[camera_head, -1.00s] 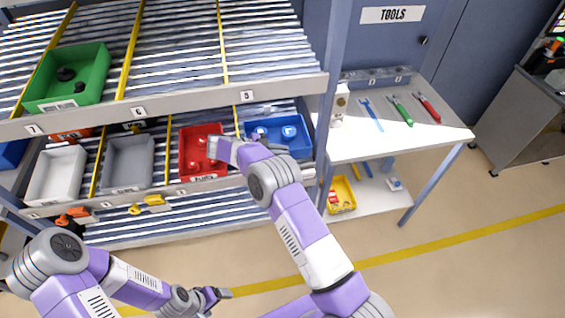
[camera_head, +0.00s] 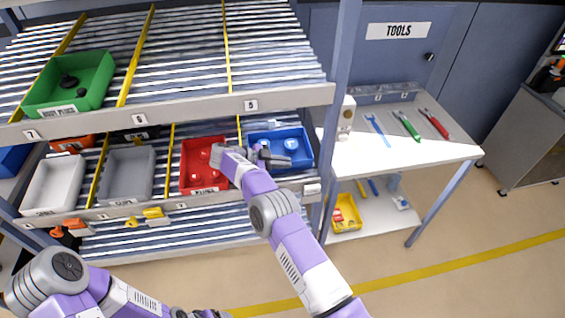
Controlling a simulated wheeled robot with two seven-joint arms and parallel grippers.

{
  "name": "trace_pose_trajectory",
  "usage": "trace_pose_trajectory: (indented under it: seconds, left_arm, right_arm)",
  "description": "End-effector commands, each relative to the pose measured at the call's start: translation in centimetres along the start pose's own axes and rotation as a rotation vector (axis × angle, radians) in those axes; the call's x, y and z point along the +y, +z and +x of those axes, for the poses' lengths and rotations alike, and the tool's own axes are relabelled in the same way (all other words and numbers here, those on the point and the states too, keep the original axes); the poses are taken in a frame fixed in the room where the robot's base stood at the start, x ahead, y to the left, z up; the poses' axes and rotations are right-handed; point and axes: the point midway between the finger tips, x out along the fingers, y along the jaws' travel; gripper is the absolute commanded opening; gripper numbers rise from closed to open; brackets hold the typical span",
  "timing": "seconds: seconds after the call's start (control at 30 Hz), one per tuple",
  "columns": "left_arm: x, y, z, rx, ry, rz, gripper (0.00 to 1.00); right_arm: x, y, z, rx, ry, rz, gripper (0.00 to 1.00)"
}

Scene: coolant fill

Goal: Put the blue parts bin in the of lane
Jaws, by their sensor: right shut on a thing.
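The blue parts bin (camera_head: 298,162) sits on the lower rack level, at its right end, with light round parts inside. My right gripper (camera_head: 270,157) is at the bin's left front side and is shut on it; my wrist hides part of that side. My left gripper (camera_head: 192,315) is cut off by the bottom edge, so its jaws do not show clearly. The upper level has roller lanes split by yellow dividers, with labels 7, 6 and 5 on its front rail (camera_head: 190,118). Lanes 6 and 5 look empty.
A red bin (camera_head: 190,185) stands just left of the blue one, then a grey bin (camera_head: 128,178) and a white bin (camera_head: 55,185). A green bin (camera_head: 92,92) is in upper lane 7. A rack post (camera_head: 334,140) and tool table (camera_head: 440,152) are to the right.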

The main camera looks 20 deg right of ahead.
Motion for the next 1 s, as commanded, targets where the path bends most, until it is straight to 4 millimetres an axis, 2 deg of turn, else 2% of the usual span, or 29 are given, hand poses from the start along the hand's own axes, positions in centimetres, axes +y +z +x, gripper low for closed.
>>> trace_pose_trajectory:
  seconds: [0.03,0.07,0.23,0.6,1.0]
  left_arm:
    - [0.0,0.0,0.0,0.0,0.0,0.0,0.84]
    - [0.0,0.0,0.0,0.0,0.0,0.0,0.84]
    - [0.0,0.0,0.0,0.0,0.0,0.0,0.84]
    - [0.0,0.0,-0.1,0.0,0.0,0.0,0.84]
    - [0.4,0.0,-1.0,0.0,0.0,0.0,0.84]
  right_arm:
    - [0.0,-0.1,0.0,0.001,-0.001,0.002,0.0]
    - [0.0,-0.1,0.0,0.001,-0.001,0.002,0.13]
    - [0.0,-0.1,0.0,0.0,-0.001,0.001,0.38]
    - [-0.1,-0.5,-0.2,-0.001,0.0,0.001,0.38]
    - [-1.8,-7.0,-2.9,-0.002,-0.001,0.003,0.38]
